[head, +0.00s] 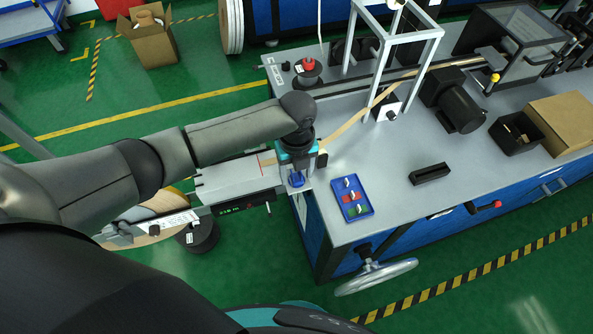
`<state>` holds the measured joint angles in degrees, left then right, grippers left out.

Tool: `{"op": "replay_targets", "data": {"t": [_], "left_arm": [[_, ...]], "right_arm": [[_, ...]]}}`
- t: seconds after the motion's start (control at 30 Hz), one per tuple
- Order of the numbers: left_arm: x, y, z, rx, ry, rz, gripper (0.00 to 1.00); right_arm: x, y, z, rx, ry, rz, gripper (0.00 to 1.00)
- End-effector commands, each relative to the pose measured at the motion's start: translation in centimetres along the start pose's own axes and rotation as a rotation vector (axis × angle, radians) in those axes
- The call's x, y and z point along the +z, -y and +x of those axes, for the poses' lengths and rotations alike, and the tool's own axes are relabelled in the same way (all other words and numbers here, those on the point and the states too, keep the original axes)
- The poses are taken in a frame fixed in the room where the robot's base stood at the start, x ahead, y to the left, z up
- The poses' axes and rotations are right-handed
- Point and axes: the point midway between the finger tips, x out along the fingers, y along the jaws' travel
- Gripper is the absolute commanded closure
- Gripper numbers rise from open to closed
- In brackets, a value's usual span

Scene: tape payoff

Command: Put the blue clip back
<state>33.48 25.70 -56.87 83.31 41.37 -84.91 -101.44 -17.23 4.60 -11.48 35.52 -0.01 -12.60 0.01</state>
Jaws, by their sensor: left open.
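The blue clip (296,180) shows just below my left gripper (297,172), at the near left end of the machine bench, by the end of the white measuring unit. My left gripper points down over it and is open. The wrist hides part of the clip, and I cannot tell whether the fingers touch it. A blue tray (368,212) lies on the bench to the right of the gripper. It has blue, red and green sections with small whitish pieces on them. My right gripper is not in view.
A tan tape (345,127) runs from near the gripper up through the white frame (436,33). A black slotted block (429,174), a dark bin (515,133) and a cardboard box (563,120) stand to the right. Bare bench surrounds the tray. A handwheel (375,276) juts out below the bench edge.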

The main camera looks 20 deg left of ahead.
Motion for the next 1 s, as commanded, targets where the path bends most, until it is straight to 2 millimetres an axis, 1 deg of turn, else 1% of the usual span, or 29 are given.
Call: {"op": "replay_targets", "data": {"t": [0.07,0.17,0.27,0.5,0.6,0.7,0.8,1.0], "left_arm": [[0.0,0.0,-0.4,-0.001,0.000,0.000,0.39],[0.1,0.1,-1.5,-0.003,0.002,0.000,0.39],[0.1,0.1,-3.5,-0.004,0.003,0.000,0.39],[0.1,0.1,-8.7,-0.003,0.002,0.000,0.39],[0.1,0.1,-10.4,-0.003,0.002,0.001,0.39],[0.1,0.1,-11.5,-0.002,0.001,-0.001,0.39],[0.1,0.0,-12.2,-0.001,0.000,-0.001,0.39],[0.0,0.0,-12.4,0.000,-0.001,-0.001,0.39]], "right_arm": [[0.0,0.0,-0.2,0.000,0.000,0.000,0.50],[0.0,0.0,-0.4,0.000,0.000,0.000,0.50],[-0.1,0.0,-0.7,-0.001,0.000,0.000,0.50],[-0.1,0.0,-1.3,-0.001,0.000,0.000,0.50],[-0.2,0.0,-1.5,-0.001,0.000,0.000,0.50],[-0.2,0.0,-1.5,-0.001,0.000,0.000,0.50],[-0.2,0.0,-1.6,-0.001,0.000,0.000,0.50],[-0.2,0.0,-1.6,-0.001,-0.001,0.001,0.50]]}}
